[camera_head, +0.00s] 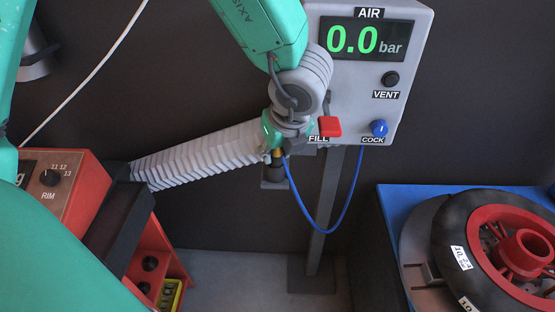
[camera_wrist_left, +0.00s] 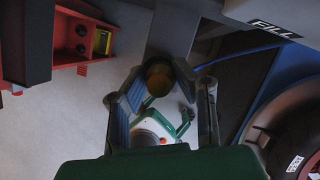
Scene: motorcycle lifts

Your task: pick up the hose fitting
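The hose fitting (camera_head: 277,153) is a small brass-coloured piece near a blue hose, low below the air panel in the head view. In the left wrist view it is a dull round brass piece (camera_wrist_left: 158,80) between the fingertips. My left gripper (camera_wrist_left: 160,76) has its fingers apart, one on each side of the fitting. No clear grip on it shows. In the head view my left gripper (camera_head: 274,154) is at the fitting and mostly hidden by its own wrist and green housing. My right gripper is not in view.
The grey air panel (camera_head: 411,70) reads 0.0 bar, on a grey post (camera_head: 325,215). A blue hose (camera_head: 320,232) loops below it. A wheel with a red hub (camera_head: 480,240) lies at the right. A red cabinet (camera_head: 75,190) stands at the left.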

